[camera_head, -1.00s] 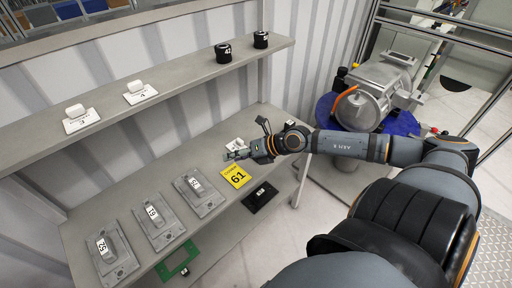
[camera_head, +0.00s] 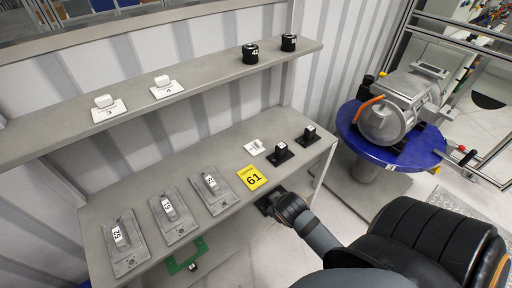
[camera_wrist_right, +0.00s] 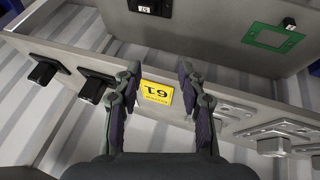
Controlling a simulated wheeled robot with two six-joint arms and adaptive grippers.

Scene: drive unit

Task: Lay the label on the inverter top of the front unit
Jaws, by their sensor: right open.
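The yellow label (camera_head: 251,178) marked 61 lies flat on the lower shelf near its front edge. In the right wrist view the label (camera_wrist_right: 157,94) shows between my fingers, apart from them. My right gripper (camera_wrist_right: 158,72) is open and empty. In the head view my right gripper (camera_head: 268,204) is at the shelf's front edge beside the label, its fingers mostly hidden. A grey motor-like drive unit (camera_head: 384,122) with a flat-topped box (camera_head: 420,70) stands on a round blue table (camera_head: 422,155) at the right. My left gripper is not in view.
Grey plates with numbered handles (camera_head: 170,212) line the lower shelf (camera_head: 135,193) left of the label. A white part (camera_head: 255,147) and black parts (camera_head: 280,154) are to its right. The upper shelf (camera_head: 200,81) overhangs behind. A green frame (camera_head: 186,257) is below.

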